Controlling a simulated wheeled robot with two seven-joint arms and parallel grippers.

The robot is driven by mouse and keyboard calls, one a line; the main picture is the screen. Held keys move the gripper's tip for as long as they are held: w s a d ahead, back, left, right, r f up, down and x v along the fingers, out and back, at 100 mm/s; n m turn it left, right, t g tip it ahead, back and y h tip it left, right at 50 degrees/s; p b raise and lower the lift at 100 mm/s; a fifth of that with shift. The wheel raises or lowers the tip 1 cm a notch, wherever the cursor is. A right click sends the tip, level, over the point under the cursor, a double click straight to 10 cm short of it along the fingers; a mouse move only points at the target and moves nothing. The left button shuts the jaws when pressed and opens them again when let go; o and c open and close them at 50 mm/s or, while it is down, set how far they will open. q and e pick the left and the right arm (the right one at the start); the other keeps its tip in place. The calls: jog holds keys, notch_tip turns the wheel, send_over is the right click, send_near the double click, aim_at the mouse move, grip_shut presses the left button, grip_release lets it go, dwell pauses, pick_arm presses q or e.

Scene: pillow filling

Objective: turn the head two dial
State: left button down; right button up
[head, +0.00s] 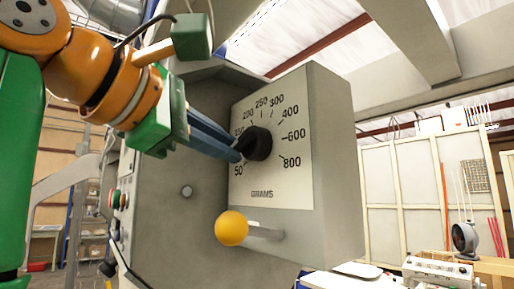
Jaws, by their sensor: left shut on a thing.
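The dial (260,143) is a black knob at the middle of a light panel (300,170) on a grey machine head in the head view. Numbers from 50 to 800 run around it, with the word GRAMS below. My left gripper (238,151) comes in from the left and is shut on the dial. Its blue fingers hide the dial's left side and part of the scale between 50 and 200. The pointer's direction is hard to tell. My right gripper is not in view.
A lever with a yellow ball (231,228) sticks out below the panel, under my left gripper. Several buttons (114,199) sit on the machine's left side. A fan (464,238) and a white device (440,270) stand at the lower right.

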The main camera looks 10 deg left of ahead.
pick_arm(q)
jog(key=c, duration=0.9)
grip_release()
jog(key=shift+w, duration=0.1)
jog(key=v, duration=0.7)
jog(key=shift+s, duration=0.25)
